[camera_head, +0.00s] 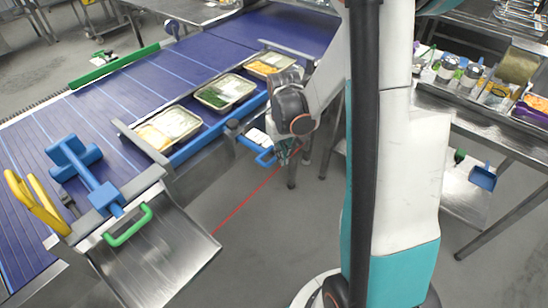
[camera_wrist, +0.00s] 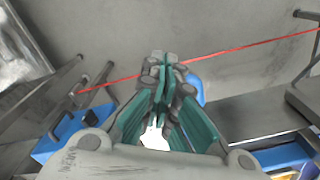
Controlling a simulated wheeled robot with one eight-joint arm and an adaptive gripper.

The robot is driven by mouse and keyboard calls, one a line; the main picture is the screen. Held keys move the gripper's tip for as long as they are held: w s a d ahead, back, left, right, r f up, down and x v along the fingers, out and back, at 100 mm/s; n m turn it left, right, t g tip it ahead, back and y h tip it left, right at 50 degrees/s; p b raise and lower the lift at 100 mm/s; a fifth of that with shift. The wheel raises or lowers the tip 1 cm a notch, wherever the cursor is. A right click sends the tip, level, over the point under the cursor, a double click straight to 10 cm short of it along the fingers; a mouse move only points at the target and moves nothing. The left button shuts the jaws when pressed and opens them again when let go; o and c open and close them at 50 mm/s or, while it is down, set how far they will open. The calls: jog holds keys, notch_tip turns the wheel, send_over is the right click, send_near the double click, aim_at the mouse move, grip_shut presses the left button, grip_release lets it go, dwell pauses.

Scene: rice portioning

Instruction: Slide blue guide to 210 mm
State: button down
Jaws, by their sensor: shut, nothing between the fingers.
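The blue guide, a long blue bar (camera_head: 215,130), runs along the near edge of the conveyor beside the trays. A blue looped handle (camera_head: 264,157) with a white label shows near its right end. My gripper (camera_head: 288,155) is low beside this handle, partly hidden by my arm; I cannot tell there whether it touches it. In the wrist view my gripper (camera_wrist: 161,62) is shut with its teal fingers together and nothing between them. A blue part (camera_wrist: 62,138) lies to the left of the fingers there. I cannot read any millimetre scale.
Food trays (camera_head: 228,92) stand on the blue conveyor (camera_head: 100,110). A blue T-shaped piece (camera_head: 85,170), a yellow handle (camera_head: 38,205) and a green handle (camera_head: 128,226) are at left. A red line (camera_head: 245,204) crosses the grey floor. A metal table (camera_head: 470,118) stands right.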

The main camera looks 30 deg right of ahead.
jog(key=shift+f, duration=0.15)
jog(key=shift+f+b, duration=2.05)
jog(key=shift+f, duration=0.15)
jog(key=shift+w+a, duration=0.2)
jog(key=shift+w, duration=0.45)
dwell(0.4)
jog(key=s, duration=0.1)
jog(key=s+d, duration=0.1)
jog(key=s, duration=0.1)
jog(key=shift+s+d+b, duration=0.1)
jog(key=shift+s+b, duration=0.05)
jog(key=shift+b, duration=0.15)
dwell(0.3)
jog(key=shift+r, duration=0.15)
notch_tip(320, 180, up, 9)
jog(key=p, duration=0.6)
dwell(0.5)
